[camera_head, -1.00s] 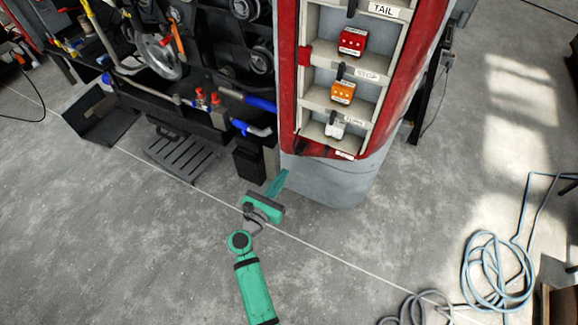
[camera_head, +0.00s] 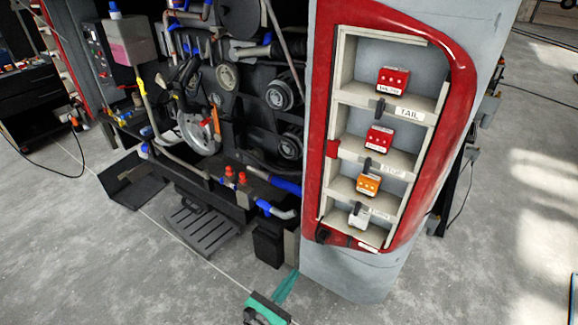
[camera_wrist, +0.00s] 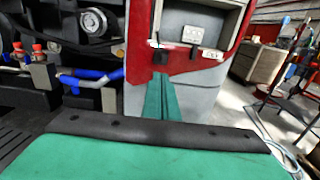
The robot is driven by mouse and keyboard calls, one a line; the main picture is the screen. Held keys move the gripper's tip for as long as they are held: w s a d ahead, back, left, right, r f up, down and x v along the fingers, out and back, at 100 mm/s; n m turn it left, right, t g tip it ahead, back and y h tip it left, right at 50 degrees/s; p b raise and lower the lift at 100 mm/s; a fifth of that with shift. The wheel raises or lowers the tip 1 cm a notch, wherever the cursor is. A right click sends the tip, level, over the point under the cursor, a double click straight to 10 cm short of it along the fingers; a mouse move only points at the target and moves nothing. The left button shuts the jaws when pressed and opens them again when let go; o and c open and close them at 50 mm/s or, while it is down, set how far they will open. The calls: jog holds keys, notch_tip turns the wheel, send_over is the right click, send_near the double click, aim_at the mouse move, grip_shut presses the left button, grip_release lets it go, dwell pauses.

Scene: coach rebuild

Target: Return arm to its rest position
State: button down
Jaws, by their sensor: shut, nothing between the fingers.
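My green gripper (camera_head: 287,285) is at the bottom of the head view, low in front of the grey base of the red-framed light cabinet (camera_head: 327,110). Its fingers are together with nothing between them, and they point towards the cabinet. In the wrist view the closed fingers (camera_wrist: 162,98) stand in front of the cabinet's grey and red lower part. They appear apart from it, but the exact gap cannot be told. Most of my arm is below the head view's edge.
The cabinet's shelves hold a red block (camera_head: 393,80), another red block (camera_head: 378,139), an orange block (camera_head: 368,184) and a white block (camera_head: 358,217). The black engine bay (camera_head: 215,100) with hoses is left. A slatted dark step (camera_head: 200,228) lies below it. Grey floor (camera_head: 130,275) is open in front.

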jog(key=s+r+m+y, duration=0.2)
jog(key=s+m+y, duration=0.1)
jog(key=s+m, duration=0.6)
jog(key=s+a+r+m+y, duration=0.1)
jog(key=s+r+m+y, duration=0.1)
jog(key=s+m, duration=0.8)
jog(key=s+r+m+y, duration=0.2)
jog(key=s+m+y, duration=0.3)
jog(key=s+m, duration=0.5)
jog(key=f+v, duration=0.1)
jog(key=v, duration=0.6)
jog(key=shift+s+a+f, duration=0.2)
jog(key=shift+s+f, duration=0.05)
jog(key=shift+s, duration=0.25)
